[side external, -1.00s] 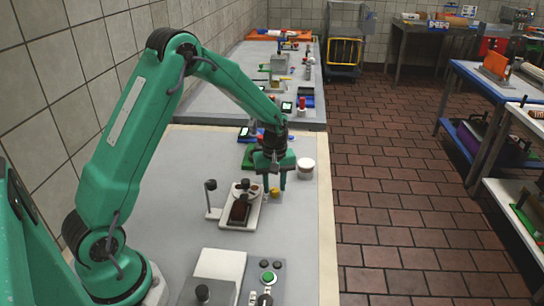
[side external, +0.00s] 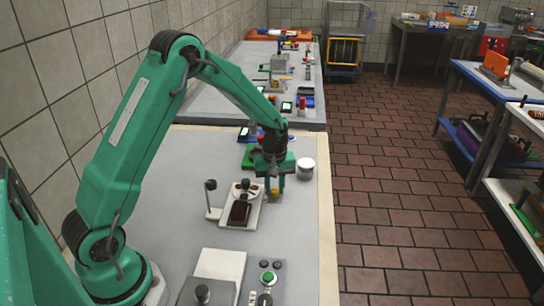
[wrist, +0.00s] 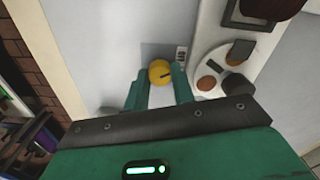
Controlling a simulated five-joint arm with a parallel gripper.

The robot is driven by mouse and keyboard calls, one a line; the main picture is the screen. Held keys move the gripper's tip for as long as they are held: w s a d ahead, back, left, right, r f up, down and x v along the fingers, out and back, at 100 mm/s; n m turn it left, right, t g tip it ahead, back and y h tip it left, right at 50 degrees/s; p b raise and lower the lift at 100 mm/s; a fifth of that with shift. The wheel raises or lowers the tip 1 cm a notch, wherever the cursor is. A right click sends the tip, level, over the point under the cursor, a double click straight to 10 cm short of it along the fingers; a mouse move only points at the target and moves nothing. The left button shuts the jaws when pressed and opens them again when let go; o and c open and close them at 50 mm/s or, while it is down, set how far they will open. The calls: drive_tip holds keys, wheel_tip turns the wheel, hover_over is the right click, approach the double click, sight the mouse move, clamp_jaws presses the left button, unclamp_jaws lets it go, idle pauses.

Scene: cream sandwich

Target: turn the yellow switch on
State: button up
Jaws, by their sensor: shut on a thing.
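The yellow switch (wrist: 160,72) is a round knob with a dark line across its face. It stands on a small grey base on the worktop, next to a small white label (wrist: 181,55). My gripper (wrist: 163,80) points down over it, with one green finger on each side. The fingers are shut on the knob. In the side view the yellow switch (side external: 274,191) shows as a small yellow spot at my fingertips, partly hidden by them.
A white plate-like device (side external: 240,222) with brown round parts and a dark block lies just left of the gripper. A white round container (side external: 306,168) stands to the right. A control box with a green button (side external: 268,277) is nearer the camera. The worktop's right edge is close.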

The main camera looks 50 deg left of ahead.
sight(275, 189)
drive_tip(key=m, duration=0.5)
drive_tip(key=shift+m, duration=0.3)
drive_tip(key=m, duration=0.6)
idle(0.5)
drive_tip(key=o, duration=0.7)
drive_tip(key=shift+r, duration=0.1)
wheel_tip(275, 189, up, 7)
drive_tip(key=shift+r, duration=0.35)
drive_tip(key=shift+r, duration=0.1)
